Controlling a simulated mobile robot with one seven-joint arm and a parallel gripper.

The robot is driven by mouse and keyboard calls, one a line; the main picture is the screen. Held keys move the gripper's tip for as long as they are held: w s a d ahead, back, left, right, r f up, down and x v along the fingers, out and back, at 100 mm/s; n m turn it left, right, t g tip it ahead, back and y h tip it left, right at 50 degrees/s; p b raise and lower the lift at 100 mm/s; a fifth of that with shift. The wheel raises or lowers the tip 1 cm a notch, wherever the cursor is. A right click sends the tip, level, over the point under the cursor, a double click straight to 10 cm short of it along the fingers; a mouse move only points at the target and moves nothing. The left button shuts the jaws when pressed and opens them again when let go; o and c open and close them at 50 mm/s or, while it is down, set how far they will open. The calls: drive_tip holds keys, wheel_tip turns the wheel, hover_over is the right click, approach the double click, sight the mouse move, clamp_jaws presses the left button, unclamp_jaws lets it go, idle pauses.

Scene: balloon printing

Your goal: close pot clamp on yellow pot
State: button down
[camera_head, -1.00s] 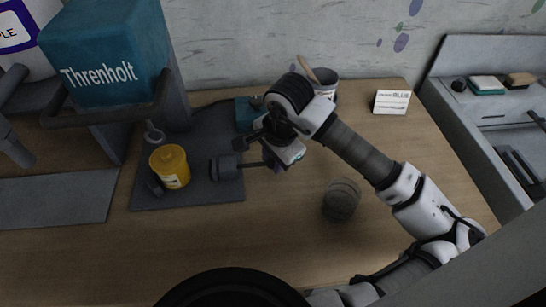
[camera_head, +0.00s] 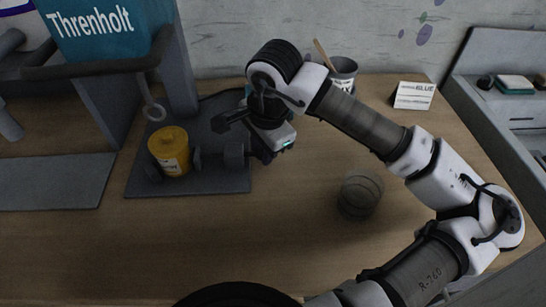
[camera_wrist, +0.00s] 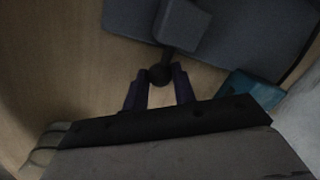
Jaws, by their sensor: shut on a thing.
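The yellow pot (camera_head: 169,150) stands upright on a dark grey base plate (camera_head: 215,185) in the head view. The pot clamp (camera_head: 234,156) is a dark grey block just right of the pot, with a pad on a short rod reaching left to the pot's side. I cannot tell whether the pad touches it. My gripper (camera_head: 262,152) is at the clamp's right end. In the wrist view, its two fingers (camera_wrist: 160,76) are shut on the clamp's round dark knob (camera_wrist: 160,74), whose rod runs to the grey clamp block (camera_wrist: 183,26). The pot is not visible there.
A clear glass (camera_head: 360,195), a cup with a stick (camera_head: 343,73) and a small card (camera_head: 414,95) stand on the wooden table. The front is clear.

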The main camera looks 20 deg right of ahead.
drive_tip(key=shift+w+a+r, duration=0.1)
drive_tip(key=shift+w+a, duration=0.05)
drive_tip(key=shift+a, duration=0.05)
drive_tip(key=c, duration=1.1)
unclamp_jaws()
drive_tip(key=shift+a, duration=0.1)
drive_tip(key=shift+c, duration=0.2)
wheel_tip(320, 180, up, 14)
drive_tip(key=s+b, duration=0.1)
drive_tip(key=s, duration=0.1)
drive_tip(key=shift+s+d+f, duration=0.25)
drive_tip(key=shift+s+d, duration=0.1)
drive_tip(key=shift+d, duration=0.1)
